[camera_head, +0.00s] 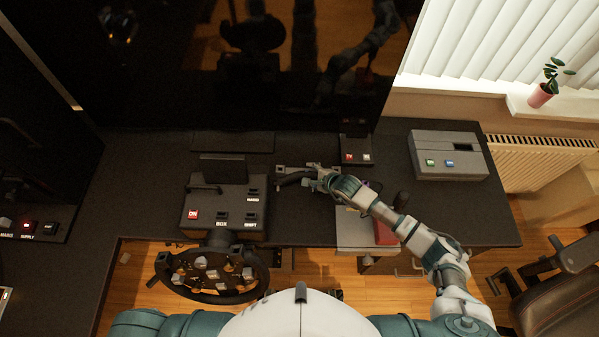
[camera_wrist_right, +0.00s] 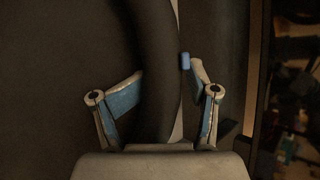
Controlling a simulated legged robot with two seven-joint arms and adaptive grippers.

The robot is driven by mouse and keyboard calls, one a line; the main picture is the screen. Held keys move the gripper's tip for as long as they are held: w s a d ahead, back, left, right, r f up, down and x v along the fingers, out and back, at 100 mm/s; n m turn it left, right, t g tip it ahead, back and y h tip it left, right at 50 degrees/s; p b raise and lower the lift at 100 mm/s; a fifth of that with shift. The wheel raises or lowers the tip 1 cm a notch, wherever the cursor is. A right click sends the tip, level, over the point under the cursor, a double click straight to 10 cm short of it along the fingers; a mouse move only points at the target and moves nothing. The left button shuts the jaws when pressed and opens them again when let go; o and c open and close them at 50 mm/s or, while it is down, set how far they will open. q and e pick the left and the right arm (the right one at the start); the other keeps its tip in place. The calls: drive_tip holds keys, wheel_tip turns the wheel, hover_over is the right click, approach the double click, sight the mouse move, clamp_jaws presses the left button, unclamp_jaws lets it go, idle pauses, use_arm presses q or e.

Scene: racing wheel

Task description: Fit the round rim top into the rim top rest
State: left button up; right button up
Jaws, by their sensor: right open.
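The rim top (camera_head: 292,179) is a dark curved bar on the desk, just right of the wheel's control box. It lies at a pale grey bracket (camera_head: 281,168) that looks like the rim top rest. I cannot tell whether the bar is seated in it. My right gripper (camera_head: 316,183) is at the right end of the bar. My left gripper is out of view.
The steering wheel (camera_head: 212,278) hangs at the desk front below the control box (camera_head: 225,205). A small button box (camera_head: 356,150) stands behind the gripper. A grey box (camera_head: 448,155) is at the right. A red object (camera_head: 385,232) lies near my right forearm.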

drive_tip(key=shift+s+d+r, duration=0.1)
drive_tip(key=shift+d+r, duration=0.05)
drive_tip(key=shift+d, duration=0.85)
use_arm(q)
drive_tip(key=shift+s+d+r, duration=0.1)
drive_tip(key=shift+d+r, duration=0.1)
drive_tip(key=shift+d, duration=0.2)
use_arm(e)
drive_tip(key=shift+r, duration=0.1)
drive_tip(key=shift+s+d+r, duration=0.15)
drive_tip(key=shift+s+r, duration=0.2)
drive_tip(key=v, duration=0.6)
drive_tip(key=shift+s+d, duration=0.1)
drive_tip(key=shift+s, duration=0.1)
drive_tip(key=shift+s+r, duration=0.2)
drive_tip(key=shift+s, duration=0.05)
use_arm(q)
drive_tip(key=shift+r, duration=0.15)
use_arm(e)
drive_tip(key=shift+s+a, duration=0.1)
drive_tip(key=shift+a, duration=0.5)
